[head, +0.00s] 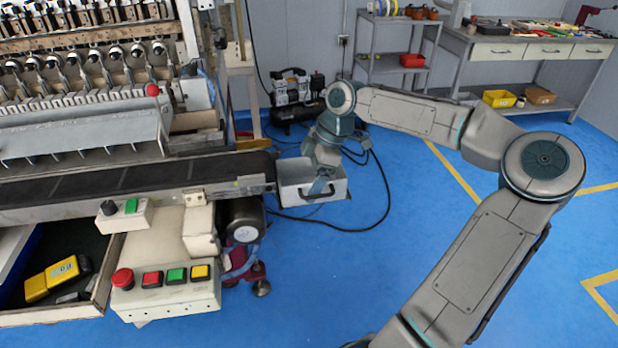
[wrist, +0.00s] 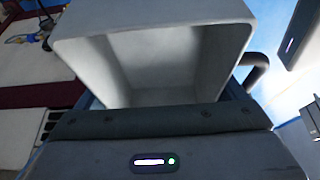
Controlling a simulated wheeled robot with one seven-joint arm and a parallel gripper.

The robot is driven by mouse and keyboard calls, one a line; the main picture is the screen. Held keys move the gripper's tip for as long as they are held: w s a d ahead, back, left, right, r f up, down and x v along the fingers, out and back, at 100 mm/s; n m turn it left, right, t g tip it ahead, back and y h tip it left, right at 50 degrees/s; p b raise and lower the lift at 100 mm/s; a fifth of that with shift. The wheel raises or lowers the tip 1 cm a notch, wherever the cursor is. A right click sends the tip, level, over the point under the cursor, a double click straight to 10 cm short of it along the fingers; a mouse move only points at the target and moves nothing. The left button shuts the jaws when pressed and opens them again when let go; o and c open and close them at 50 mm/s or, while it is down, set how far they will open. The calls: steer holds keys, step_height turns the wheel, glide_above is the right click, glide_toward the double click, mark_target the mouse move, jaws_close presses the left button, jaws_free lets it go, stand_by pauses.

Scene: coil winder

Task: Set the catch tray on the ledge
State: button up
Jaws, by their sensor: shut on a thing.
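The catch tray (head: 312,183) is a light grey open box in the head view, at the right end of the black conveyor belt (head: 130,180). My gripper (head: 318,188) reaches down to it from above and is shut on it. In the wrist view the tray (wrist: 158,62) fills the upper middle, its open inside facing the camera, and it looks empty. My fingertips are hidden behind the wrist housing and the tray. I cannot pick out the ledge for certain; it may be hidden near the conveyor's end. I cannot tell whether the tray touches anything below.
The coil winder (head: 85,90) stands at the left, with a control box (head: 166,290) in front. A black compressor (head: 292,98) and a dark cable (head: 385,185) lie behind and beside the tray. A shelf (head: 395,65) and workbench (head: 530,50) stand at the back. Blue floor at right is clear.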

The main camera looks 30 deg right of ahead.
steer(key=shift+f+b, duration=0.4)
steer(key=shift+b, duration=0.05)
steer(key=o, duration=0.9)
steer(key=shift+o, duration=0.2)
steer(key=shift+r, duration=0.1)
steer(key=shift+r+p, duration=0.2)
steer(key=shift+p, duration=0.2)
steer(key=p+v, duration=0.1)
steer(key=v, duration=1.1)
